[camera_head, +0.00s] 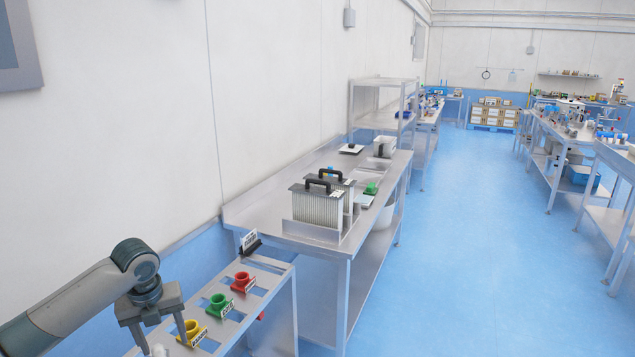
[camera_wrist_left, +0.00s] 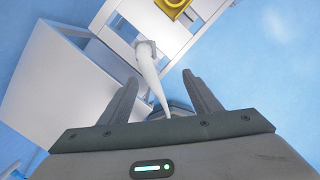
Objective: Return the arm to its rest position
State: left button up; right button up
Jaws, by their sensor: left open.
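My left gripper (camera_head: 166,334) is at the lower left of the head view, fingers pointing down, at the near end of a metal rack. In the left wrist view its two fingers (camera_wrist_left: 160,95) stand apart. A white tapering thing (camera_wrist_left: 147,70) shows between them in the picture; I cannot tell whether it touches them. A small white tip (camera_head: 159,350) also shows by the fingers in the head view. My right gripper is not in view.
A wall runs along the left. The blue floor (camera_head: 480,240) at right is clear.

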pick_arm(q)
jog(key=s+d+f+n+t+h, duration=0.1)
jog(key=s+d+f+n+h, duration=0.2)
jog(key=s+d+f+n, duration=1.25)
jog(key=s+a+f+n+y, duration=0.15)
jog(key=s+n, duration=0.45)
jog(key=s, duration=0.6)
jog(key=s+f+n+y, duration=0.1)
jog(key=s+f+n, duration=0.1)
jog(key=s+n, duration=0.7)
jog(key=s+f+m+b, duration=0.2)
jog(key=s+f, duration=0.1)
jog(key=f, duration=2.6)
jog(key=s+a+f+g+b, duration=0.1)
jog(key=s+a+f+b, duration=0.1)
jog(key=s+f, duration=1.7)
notch_tip(320, 180, down, 3)
jog(key=shift+a+r+g, duration=0.2)
jog(key=shift+a+g, duration=0.2)
jog(key=shift+a, duration=0.25)
